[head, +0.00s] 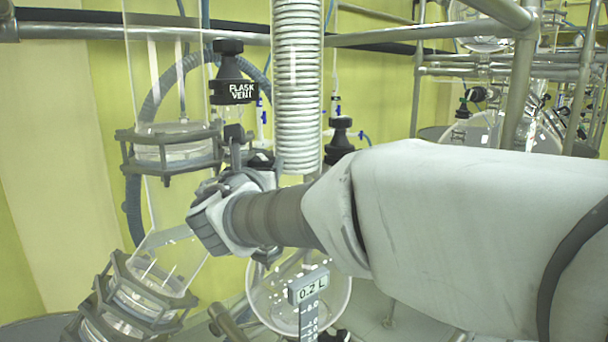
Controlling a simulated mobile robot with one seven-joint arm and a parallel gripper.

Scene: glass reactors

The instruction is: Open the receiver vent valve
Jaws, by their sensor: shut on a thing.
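My gripper (246,160) is in the middle of the head view, in front of the glassware. It is shut on a dark knob (262,158), which shows only in part between and behind the fingers. No label can be read on this knob, so I cannot tell from lettering whether it is the receiver vent valve.
A black valve labelled FLASK VENT (233,90) is just above my gripper. Another black valve (340,138) stands right of the coiled condenser (297,85). Clamped glass columns (168,148) are close on the left. Metal rails (440,33) cross above.

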